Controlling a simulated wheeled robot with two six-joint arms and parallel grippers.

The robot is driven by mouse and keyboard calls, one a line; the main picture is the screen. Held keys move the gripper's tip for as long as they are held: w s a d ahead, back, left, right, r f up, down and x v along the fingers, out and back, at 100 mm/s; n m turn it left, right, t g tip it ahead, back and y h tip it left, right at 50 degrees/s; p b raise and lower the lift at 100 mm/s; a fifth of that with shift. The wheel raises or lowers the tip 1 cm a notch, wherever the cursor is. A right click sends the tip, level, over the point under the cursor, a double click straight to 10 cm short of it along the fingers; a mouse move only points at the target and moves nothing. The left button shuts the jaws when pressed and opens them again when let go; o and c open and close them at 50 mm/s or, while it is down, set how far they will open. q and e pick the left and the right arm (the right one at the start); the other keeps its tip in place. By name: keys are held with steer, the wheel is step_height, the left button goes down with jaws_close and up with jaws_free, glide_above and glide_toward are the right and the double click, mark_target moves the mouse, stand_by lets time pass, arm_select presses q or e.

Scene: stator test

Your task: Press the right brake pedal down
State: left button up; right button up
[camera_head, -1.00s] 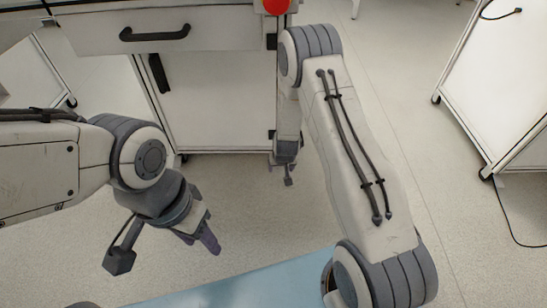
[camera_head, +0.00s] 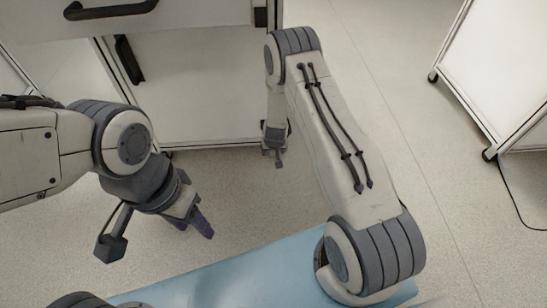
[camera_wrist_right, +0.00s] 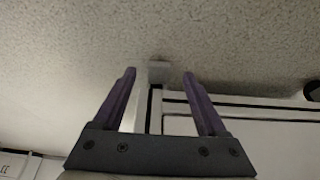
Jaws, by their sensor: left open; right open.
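In the right wrist view a small light-grey part (camera_wrist_right: 158,70) sticks out at the corner of a white cabinet (camera_wrist_right: 240,125), against the floor. It may be the caster's brake pedal, but it is too small and blurred to tell. My right gripper (camera_wrist_right: 158,88) is open, its two purple fingers on either side of that part in the picture; contact cannot be told. In the head view my right gripper (camera_head: 275,152) hangs by the cabinet's lower right corner, its fingers barely visible, and my arm hides the caster there. My left gripper (camera_head: 196,222) is open and empty over the floor.
The white cabinet (camera_head: 195,85) with a black drawer handle (camera_head: 110,10) stands ahead. Another white cabinet on casters (camera_head: 500,80) stands at the right, with a cable on the floor. Open floor (camera_head: 400,130) lies between them.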

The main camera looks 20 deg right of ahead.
mark_target(273, 154)
steer(key=shift+b+x, duration=0.6)
steer(key=shift+x, duration=0.95)
steer(key=shift+s, duration=0.1)
